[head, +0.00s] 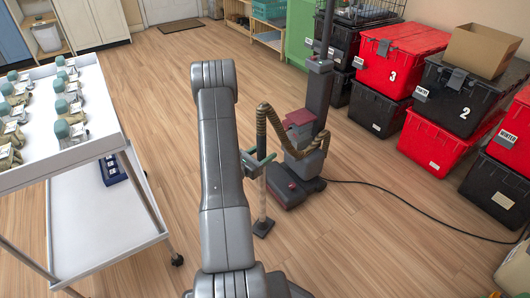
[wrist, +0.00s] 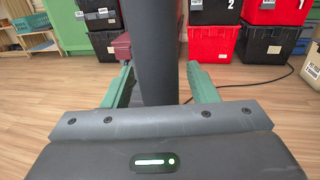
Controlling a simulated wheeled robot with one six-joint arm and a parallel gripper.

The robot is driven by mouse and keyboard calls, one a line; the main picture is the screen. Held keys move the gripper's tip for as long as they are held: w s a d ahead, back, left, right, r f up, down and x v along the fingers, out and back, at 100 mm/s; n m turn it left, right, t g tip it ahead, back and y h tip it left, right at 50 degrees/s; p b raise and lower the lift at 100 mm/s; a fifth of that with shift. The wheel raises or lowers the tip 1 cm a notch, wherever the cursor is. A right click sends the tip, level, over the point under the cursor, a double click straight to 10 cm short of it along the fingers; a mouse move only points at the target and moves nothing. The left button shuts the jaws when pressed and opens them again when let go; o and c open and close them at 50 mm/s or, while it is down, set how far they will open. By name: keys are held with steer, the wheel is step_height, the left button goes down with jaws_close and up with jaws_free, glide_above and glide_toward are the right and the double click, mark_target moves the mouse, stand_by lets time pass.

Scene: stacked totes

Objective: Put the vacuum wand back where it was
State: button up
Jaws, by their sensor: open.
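The vacuum wand (head: 262,205) is a thin tan tube, upright in the head view, with a dark nozzle at floor level. A ribbed tan hose (head: 275,118) arches from above it to the grey and maroon vacuum (head: 297,187), which stands just to its right. My gripper (head: 258,163) has green fingers at the wand's upper part, below the hose. In the wrist view, the open fingers (wrist: 163,88) stand either side of a dark grey upright tube (wrist: 155,50), apparently the wand's upper part. Contact there is unclear.
A white cart (head: 100,150) with several small items stands at the left. Red and black totes (head: 385,105) are stacked at the right, with a cardboard box (head: 482,50) on top. A black cord (head: 400,198) runs across the floor from the vacuum. Wood floor is clear around the wand's nozzle.

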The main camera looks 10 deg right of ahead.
steer(key=p+v, duration=0.2)
steer(key=v, duration=0.9)
steer(key=shift+s+a, duration=0.1)
stand_by(3.3)
